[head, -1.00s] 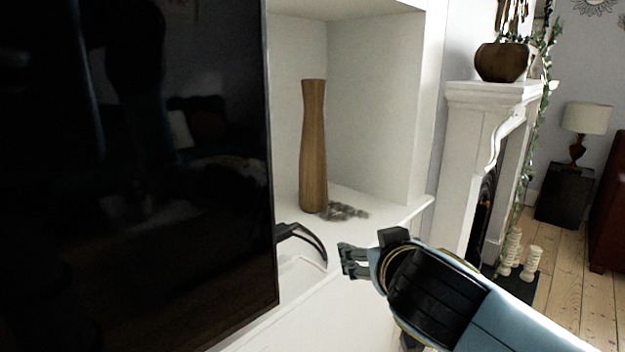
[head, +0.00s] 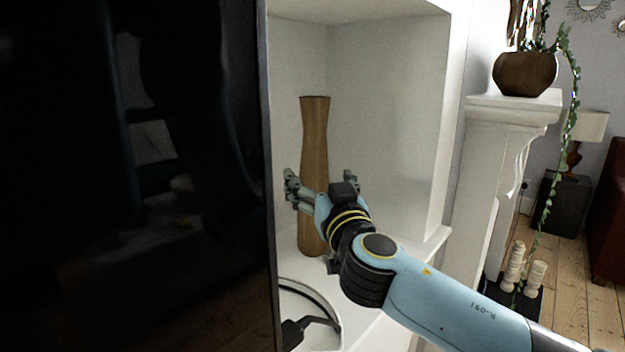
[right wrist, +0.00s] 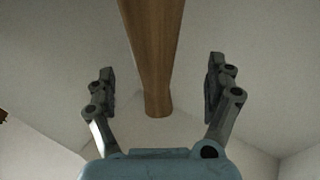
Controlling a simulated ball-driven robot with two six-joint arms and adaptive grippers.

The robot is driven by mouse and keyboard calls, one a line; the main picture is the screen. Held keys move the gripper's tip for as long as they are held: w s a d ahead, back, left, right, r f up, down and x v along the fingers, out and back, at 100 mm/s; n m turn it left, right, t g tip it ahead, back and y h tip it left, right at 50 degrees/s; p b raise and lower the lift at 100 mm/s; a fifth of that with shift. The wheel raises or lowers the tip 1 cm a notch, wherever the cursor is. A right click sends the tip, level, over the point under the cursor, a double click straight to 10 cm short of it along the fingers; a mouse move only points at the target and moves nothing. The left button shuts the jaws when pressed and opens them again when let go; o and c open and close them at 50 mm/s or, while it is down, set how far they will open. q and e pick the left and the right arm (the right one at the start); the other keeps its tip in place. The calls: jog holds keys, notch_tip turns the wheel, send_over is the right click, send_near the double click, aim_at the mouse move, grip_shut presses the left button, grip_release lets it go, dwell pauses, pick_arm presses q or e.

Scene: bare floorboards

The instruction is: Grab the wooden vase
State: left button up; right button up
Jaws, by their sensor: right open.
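The wooden vase (head: 314,140) is tall, slim and brown, and stands upright on the white alcove shelf, just right of the black screen. My right gripper (head: 320,180) is open in front of it at mid height, one finger to either side in the picture, and hides part of the vase. In the right wrist view the vase (right wrist: 155,60) shows between the spread fingers of the gripper (right wrist: 158,85), with a clear gap on both sides. My left gripper is not in view.
A large black screen (head: 130,180) fills the left, close to the vase. A dark stand (head: 300,328) sits on the white shelf (head: 400,270) below. The alcove's side wall (head: 390,130) is right of the vase. A fireplace mantel (head: 515,108) bears a plant pot (head: 525,74).

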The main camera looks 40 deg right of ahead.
aim_at(319, 170)
jog(key=shift+w+d+r, duration=0.2)
jog(key=shift+w+d, duration=0.05)
jog(key=shift+w, duration=0.15)
jog(key=shift+w+d, duration=0.15)
jog(key=shift+w, duration=0.1)
jog(key=p+x, duration=0.1)
jog(key=x, duration=0.1)
jog(key=p+x, duration=0.1)
jog(key=x, duration=0.1)
jog(key=shift+w+d+r, duration=0.1)
jog(key=shift+d+r, duration=0.05)
jog(key=shift+d, duration=0.25)
jog(key=shift+w+d, duration=0.1)
jog(key=shift+w, duration=0.05)
jog(key=shift+c, duration=0.6)
jog(key=c, duration=1.6)
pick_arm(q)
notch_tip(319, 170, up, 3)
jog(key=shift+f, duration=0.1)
